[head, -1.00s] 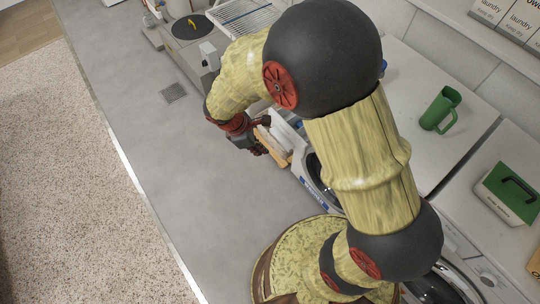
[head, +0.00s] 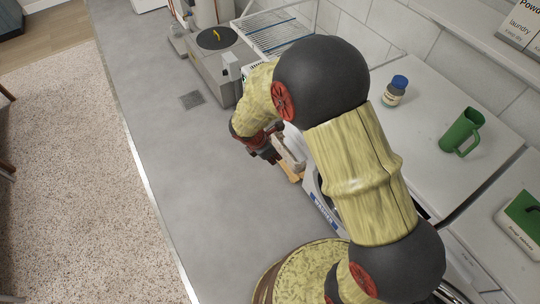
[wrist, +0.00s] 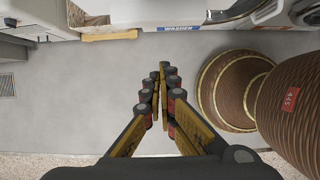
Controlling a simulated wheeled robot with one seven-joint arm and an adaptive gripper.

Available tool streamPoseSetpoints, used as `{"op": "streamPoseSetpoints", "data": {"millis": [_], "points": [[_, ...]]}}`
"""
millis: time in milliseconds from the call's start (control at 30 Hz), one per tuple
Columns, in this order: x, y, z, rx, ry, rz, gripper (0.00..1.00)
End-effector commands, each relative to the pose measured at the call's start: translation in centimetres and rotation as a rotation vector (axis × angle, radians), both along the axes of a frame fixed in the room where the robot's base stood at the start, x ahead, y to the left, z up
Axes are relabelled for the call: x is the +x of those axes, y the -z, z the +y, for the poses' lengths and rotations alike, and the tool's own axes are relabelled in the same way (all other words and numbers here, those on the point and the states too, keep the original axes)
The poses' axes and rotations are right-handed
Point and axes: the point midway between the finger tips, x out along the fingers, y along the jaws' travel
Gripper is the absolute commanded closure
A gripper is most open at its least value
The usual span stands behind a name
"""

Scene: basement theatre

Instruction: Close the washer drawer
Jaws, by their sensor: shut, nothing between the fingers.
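The washer is white and shows at the top of the wrist view, with a blue WASHER label (wrist: 178,28). A pale block with a yellow-tan lower edge (wrist: 110,37) sticks out at its left; it may be the open drawer. In the head view this tan-edged part (head: 291,172) is beside my gripper, with much of the washer hidden behind my arm. My gripper (wrist: 162,68) is shut and empty, its fingertips together over bare grey floor, apart from the washer front. In the head view my gripper (head: 273,156) is partly visible in front of the tan-edged part.
A green mug (head: 462,132) and a blue-capped bottle (head: 394,92) stand on the white machine tops. A wire rack (head: 272,35) and a grey unit (head: 215,60) are at the back. Grey floor (head: 185,150) and a beige carpet (head: 80,170) lie clear at left.

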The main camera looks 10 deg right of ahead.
Motion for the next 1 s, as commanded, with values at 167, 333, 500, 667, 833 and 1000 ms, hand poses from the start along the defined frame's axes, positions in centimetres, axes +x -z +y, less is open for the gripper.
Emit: {"op": "streamPoseSetpoints", "data": {"millis": [167, 333, 500, 667, 833, 1000], "points": [[0.8, 1.2, -2.2, 0.002, 0.004, -0.003, 1.00], [1.3, 1.1, -3.7, 0.003, 0.003, -0.003, 1.00], [1.4, 0.9, -4.1, 0.003, 0.000, -0.002, 1.00], [1.4, 0.9, -4.1, 0.003, 0.000, -0.002, 1.00], [1.4, 0.9, -4.2, 0.003, 0.000, -0.001, 1.00], [1.7, 0.8, -5.3, 0.001, 0.003, 0.000, 1.00]]}}
